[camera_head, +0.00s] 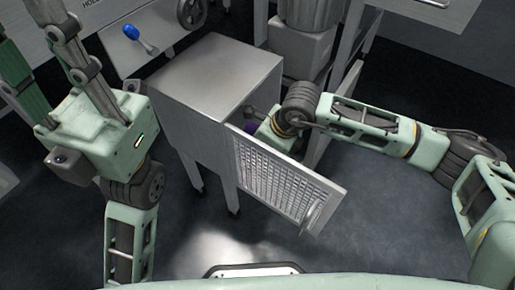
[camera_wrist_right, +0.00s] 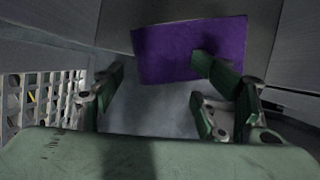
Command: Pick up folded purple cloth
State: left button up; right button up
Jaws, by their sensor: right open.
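The folded purple cloth (camera_wrist_right: 172,48) lies flat inside the open cabinet. In the right wrist view it is ahead of my right gripper (camera_wrist_right: 157,68), with one finger on the left and others on the right. The gripper is open and empty. A right finger overlaps the cloth's right part in the picture; I cannot tell if it touches. In the head view only a small purple patch (camera_head: 249,128) shows, and my right gripper is mostly hidden in the cabinet opening. My left gripper (camera_head: 40,45) is at upper left, fingers apart, tips partly out of frame, away from the cloth.
The metal cabinet (camera_head: 205,75) stands on legs with its perforated door (camera_head: 285,180) swung open toward me; the door is left of the gripper in the wrist view. Open floor (camera_head: 380,220) is right of the door.

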jog(key=shift+f, duration=0.1)
dwell(0.4)
jog(key=shift+r, duration=0.3)
jog(key=v, duration=1.1)
jog(key=shift+s+d, duration=0.15)
jog(key=shift+r, duration=0.15)
